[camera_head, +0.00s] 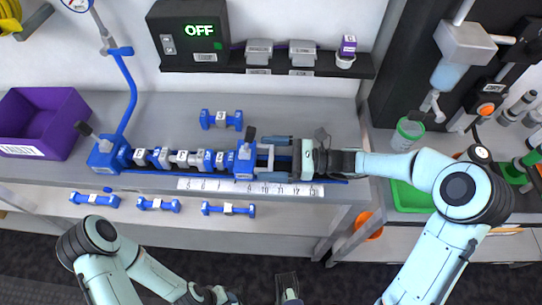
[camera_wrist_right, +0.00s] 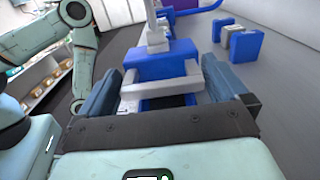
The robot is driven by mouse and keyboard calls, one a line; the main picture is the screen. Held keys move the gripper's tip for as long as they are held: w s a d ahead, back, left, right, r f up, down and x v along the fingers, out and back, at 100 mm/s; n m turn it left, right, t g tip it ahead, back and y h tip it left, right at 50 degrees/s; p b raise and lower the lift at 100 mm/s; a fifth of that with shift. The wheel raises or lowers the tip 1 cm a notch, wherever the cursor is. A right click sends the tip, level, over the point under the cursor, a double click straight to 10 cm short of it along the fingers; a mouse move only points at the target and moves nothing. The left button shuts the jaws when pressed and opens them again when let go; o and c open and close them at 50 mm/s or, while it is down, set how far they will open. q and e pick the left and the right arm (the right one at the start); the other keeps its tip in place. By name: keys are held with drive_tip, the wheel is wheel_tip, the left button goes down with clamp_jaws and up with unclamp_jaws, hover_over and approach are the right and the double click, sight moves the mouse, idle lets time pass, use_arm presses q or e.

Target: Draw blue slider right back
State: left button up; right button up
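The blue slider (camera_head: 245,160) is a block on the bench rail, at the right end of a row of blue and grey pieces. It carries a dark upright lever and a pale U-shaped handle (camera_head: 265,155) on its right. In the right wrist view the slider (camera_wrist_right: 150,64) and handle (camera_wrist_right: 163,84) lie ahead. My right gripper (camera_head: 277,153) points left along the rail. Its blue-grey fingers stand apart on either side of the handle, with gaps visible in the wrist view (camera_wrist_right: 160,95). My left gripper is partly cut off at the bottom edge of the head view.
A numbered scale (camera_head: 250,188) runs along the rail's front. A blue end block (camera_head: 104,155) with a pipe stands at the left. Loose blue spools (camera_head: 221,120) lie behind and in front. A purple bin (camera_head: 42,125) is far left; a black shelf (camera_head: 265,64) is behind.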

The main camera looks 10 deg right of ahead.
drive_tip(key=shift+d, duration=0.1)
drive_tip(key=c, duration=1.1)
drive_tip(key=shift+o, duration=0.2)
drive_tip(key=p+v, duration=0.2)
drive_tip(key=v, duration=0.2)
drive_tip(key=shift+s+d, duration=0.15)
drive_tip(key=shift+d, duration=0.25)
drive_tip(key=o, duration=1.1)
drive_tip(key=shift+r, duration=0.1)
wheel_tip(320, 180, up, 20)
drive_tip(key=p, duration=0.3)
